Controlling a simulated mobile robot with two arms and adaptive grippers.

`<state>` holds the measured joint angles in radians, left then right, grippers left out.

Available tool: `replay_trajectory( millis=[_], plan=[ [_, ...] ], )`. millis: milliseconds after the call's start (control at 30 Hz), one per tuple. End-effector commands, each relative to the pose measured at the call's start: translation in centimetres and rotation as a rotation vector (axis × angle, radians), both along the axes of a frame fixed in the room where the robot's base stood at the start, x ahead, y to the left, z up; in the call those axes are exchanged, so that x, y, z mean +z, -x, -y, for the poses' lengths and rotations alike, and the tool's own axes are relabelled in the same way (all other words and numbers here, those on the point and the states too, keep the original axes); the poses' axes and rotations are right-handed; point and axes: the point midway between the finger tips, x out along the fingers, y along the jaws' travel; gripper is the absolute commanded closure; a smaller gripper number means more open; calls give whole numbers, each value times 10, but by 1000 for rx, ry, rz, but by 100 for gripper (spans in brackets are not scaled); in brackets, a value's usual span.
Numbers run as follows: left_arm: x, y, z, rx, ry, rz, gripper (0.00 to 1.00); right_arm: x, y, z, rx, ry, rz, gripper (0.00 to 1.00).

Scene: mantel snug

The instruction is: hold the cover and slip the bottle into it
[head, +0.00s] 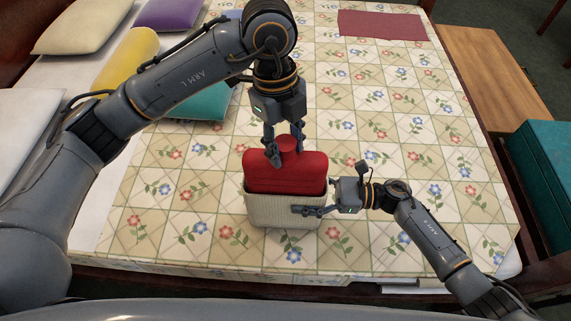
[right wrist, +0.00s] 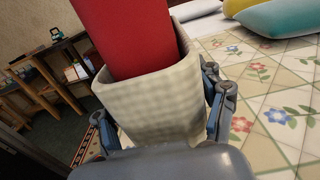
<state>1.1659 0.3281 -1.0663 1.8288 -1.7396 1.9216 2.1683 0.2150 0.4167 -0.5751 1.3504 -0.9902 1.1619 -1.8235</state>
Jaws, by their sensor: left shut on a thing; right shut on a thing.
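The red bottle (head: 285,172) is upright with its lower part inside the cream cover (head: 284,211), and its upper body and neck stand above the rim. My left gripper (head: 284,155) is shut on the bottle at its neck, from above. My right gripper (head: 304,210) is shut on the cover at its right side. In the right wrist view the red bottle (right wrist: 125,35) stands in the open mouth of the cover (right wrist: 155,110). The bottle's lower end is hidden inside the cover.
The cover is over a bed with a floral patchwork quilt (head: 400,150). Pillows, including a yellow one (head: 127,58) and a teal one (head: 203,103), lie at the upper left. A dark red cloth (head: 382,25) lies at the far end. The quilt right of the cover is largely clear.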

Motion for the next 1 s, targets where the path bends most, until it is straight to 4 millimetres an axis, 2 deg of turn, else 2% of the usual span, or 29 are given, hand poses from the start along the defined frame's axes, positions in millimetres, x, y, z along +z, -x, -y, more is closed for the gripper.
replay_trajectory(
  millis=[100,333,567,900,933,1000],
  plan=[
    [-19,0,0,0,1,-1,100,0,0,0,0,1,0,63],
    [-36,0,0,0,1,0,100,0,0,0,0,1,0,63],
    [-68,0,0,0,2,-1,100,0,0,0,0,1,0,63],
    [-72,0,0,-1,2,1,100,0,0,0,0,1,0,63],
    [-73,0,0,0,1,1,58,0,0,0,0,1,0,63],
    [-73,0,0,0,1,1,44,0,0,0,0,1,0,63]
  ],
)
